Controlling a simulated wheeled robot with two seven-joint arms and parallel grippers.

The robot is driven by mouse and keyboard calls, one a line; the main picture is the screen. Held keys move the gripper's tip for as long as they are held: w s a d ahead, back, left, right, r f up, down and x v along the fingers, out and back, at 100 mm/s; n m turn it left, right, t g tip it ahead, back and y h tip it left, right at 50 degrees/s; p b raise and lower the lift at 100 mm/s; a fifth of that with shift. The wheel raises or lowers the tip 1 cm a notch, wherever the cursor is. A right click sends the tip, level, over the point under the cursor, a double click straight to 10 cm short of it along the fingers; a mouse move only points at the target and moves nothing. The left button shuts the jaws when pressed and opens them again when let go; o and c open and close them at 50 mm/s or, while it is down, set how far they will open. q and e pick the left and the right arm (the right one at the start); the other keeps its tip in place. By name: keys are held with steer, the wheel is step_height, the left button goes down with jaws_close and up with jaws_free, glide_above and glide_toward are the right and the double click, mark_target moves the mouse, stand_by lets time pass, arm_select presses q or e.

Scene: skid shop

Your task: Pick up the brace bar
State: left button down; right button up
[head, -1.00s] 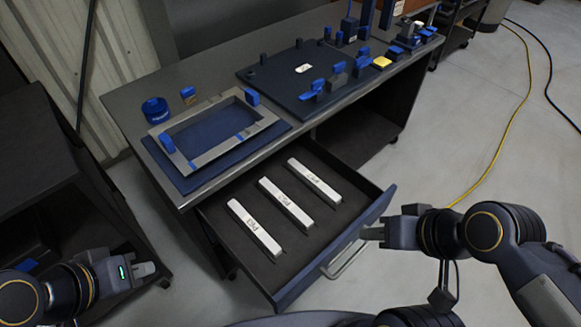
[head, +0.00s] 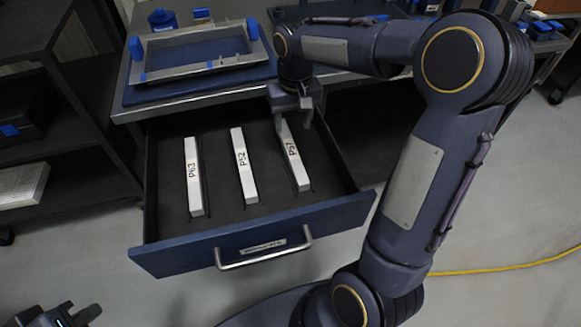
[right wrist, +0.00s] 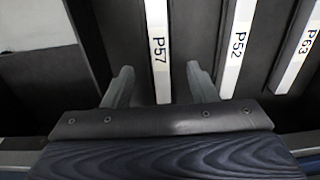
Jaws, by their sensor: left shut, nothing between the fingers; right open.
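Three white brace bars lie side by side in the open drawer (head: 220,222). They are marked P63 (head: 193,178), P52 (head: 243,168) and P57 (head: 297,165). My right gripper (head: 288,112) is open above the far end of the P57 bar and hides that end in the head view. In the right wrist view its fingers (right wrist: 158,78) are apart, with the P57 bar (right wrist: 157,25) between them in the picture. I cannot tell the height gap. My left gripper (head: 85,313) is shut and empty at the lower left, away from the drawer.
The workbench top (head: 122,108) overhangs the back of the drawer and carries a grey frame (head: 190,70) on a blue mat. A dark shelf (head: 70,160) stands at the left. A yellow cable (head: 500,268) lies on the floor at right.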

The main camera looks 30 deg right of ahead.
mark_target(291, 148)
steer(key=f, duration=0.2)
steer(key=w+f, duration=0.1)
steer(key=shift+w+d+f+b, duration=0.1)
steer(key=shift+f+b, duration=0.25)
steer(key=shift+b, duration=0.05)
step_height(291, 148, down, 6)
steer(key=shift+r+b, duration=0.1)
steer(key=shift+b, duration=0.95)
steer(key=shift+c, duration=0.4)
steer(key=c, duration=1.1)
steer(key=shift+o, duration=0.2)
steer(key=shift+r, duration=0.15)
